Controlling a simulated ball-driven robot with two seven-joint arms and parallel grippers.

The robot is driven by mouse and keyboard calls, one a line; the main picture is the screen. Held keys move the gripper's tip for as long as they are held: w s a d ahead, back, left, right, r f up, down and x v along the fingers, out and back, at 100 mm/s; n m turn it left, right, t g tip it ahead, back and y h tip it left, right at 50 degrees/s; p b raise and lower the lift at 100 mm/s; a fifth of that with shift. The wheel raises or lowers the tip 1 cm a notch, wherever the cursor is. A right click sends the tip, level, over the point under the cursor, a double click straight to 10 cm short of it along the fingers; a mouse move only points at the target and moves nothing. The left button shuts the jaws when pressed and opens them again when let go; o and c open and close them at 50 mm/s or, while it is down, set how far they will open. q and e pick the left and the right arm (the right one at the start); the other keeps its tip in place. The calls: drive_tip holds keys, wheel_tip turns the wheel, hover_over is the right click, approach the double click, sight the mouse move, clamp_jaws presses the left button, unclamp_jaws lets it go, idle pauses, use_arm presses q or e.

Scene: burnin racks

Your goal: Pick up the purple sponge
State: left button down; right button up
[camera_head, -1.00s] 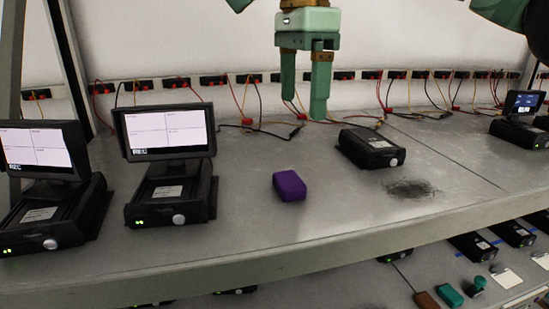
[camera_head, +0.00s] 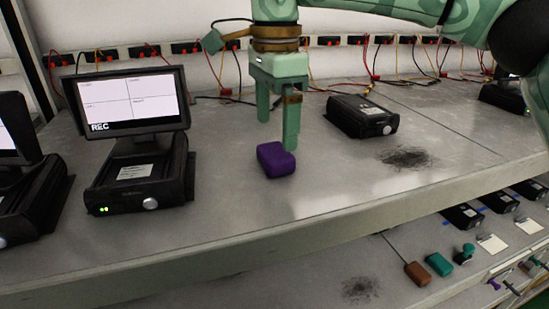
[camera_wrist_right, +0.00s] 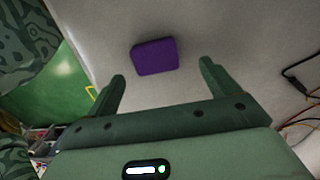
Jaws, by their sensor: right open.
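The purple sponge (camera_head: 276,160) lies on the grey upper shelf, near the middle of the head view. My right gripper (camera_head: 277,132) is above and just behind it, fingers pointing down, open and empty. One fingertip appears close to the sponge's back edge; I cannot tell whether they touch. In the right wrist view the sponge (camera_wrist_right: 155,56) lies beyond the two spread fingertips (camera_wrist_right: 162,68), left of the midline between them. My left gripper is not in view.
A black unit with a lit screen (camera_head: 128,101) stands left of the sponge. A black box without a screen (camera_head: 362,116) stands to the right, near a dark smudge (camera_head: 404,157). Wires run along the back wall. The shelf's front edge (camera_head: 300,226) is clear. A lower shelf holds small blocks.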

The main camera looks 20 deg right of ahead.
sight(275, 150)
drive_tip(key=f, duration=0.2)
drive_tip(key=s+f, duration=0.1)
drive_tip(key=shift+a+f+p, duration=0.1)
drive_tip(key=shift+f+p, duration=0.25)
drive_tip(key=shift+w+f, duration=0.15)
drive_tip(key=shift+f, duration=0.15)
drive_tip(key=shift+w, duration=0.1)
drive_tip(key=c, duration=0.4)
drive_tip(key=shift+s, duration=0.2)
drive_tip(key=c, duration=0.7)
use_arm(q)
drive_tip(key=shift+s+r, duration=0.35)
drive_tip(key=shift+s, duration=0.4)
use_arm(e)
drive_tip(key=shift+o, duration=0.2)
drive_tip(key=shift+w, duration=0.1)
